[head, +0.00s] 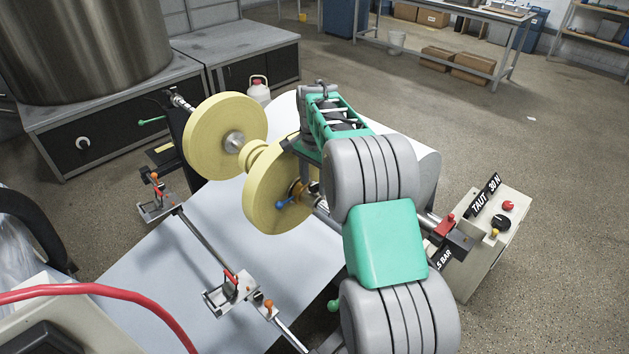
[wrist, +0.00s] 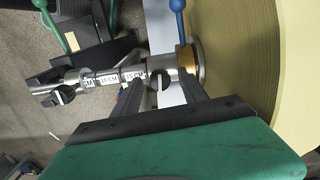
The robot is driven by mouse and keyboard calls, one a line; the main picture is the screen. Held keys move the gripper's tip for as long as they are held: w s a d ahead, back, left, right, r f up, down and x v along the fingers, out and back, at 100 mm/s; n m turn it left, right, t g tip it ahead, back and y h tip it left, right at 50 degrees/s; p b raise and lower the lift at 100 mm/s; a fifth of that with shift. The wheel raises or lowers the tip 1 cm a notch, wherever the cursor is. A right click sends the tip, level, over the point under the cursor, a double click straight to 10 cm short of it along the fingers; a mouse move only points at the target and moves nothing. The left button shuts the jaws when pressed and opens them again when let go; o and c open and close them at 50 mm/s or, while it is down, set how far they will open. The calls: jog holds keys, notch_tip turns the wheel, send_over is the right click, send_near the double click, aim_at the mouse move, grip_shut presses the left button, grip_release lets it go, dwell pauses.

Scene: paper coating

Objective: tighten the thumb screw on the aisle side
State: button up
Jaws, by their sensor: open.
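My gripper (wrist: 160,86) is open in the wrist view, its two dark fingers reaching toward a metal shaft (wrist: 103,77) with centimetre labels. A small dark thumb screw (wrist: 158,79) on the shaft shows between the fingertips; a gap to the fingers seems to remain, though contact is hard to judge. A brass collar (wrist: 186,57) with a blue handle (wrist: 177,6) sits right of it, against the yellow roll (wrist: 245,70). Another dark knob (wrist: 63,95) is at the shaft's left end. In the head view my arm hides the fingers and thumb screw; the brass collar (head: 297,190) shows beside the near yellow roll (head: 268,202).
A second yellow roll (head: 215,132) is behind. A control box (head: 497,235) stands on the right, close to my arm. A rail with clamps (head: 237,288) crosses the white sheet (head: 150,270). Open floor (head: 560,150) lies at the far right.

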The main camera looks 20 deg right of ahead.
aim_at(314, 184)
notch_tip(314, 184, up, 8)
jog(key=shift+f+b, duration=0.25)
jog(key=shift+b, duration=0.45)
jog(key=shift+r, duration=0.15)
jog(key=s+a+r+n+t, duration=0.2)
jog(key=s+a+r+n, duration=0.2)
jog(key=s+a+n, duration=0.45)
jog(key=s+a+f+n+t, duration=0.1)
jog(key=s+f+n, duration=0.1)
jog(key=s, duration=0.6)
jog(key=s+a+f+n+t, duration=0.1)
jog(key=s+f, duration=0.3)
jog(key=s, duration=0.4)
jog(key=shift+s+a+f+n, duration=0.25)
jog(key=shift+a+f+n, duration=0.1)
jog(key=shift+a+n, duration=0.35)
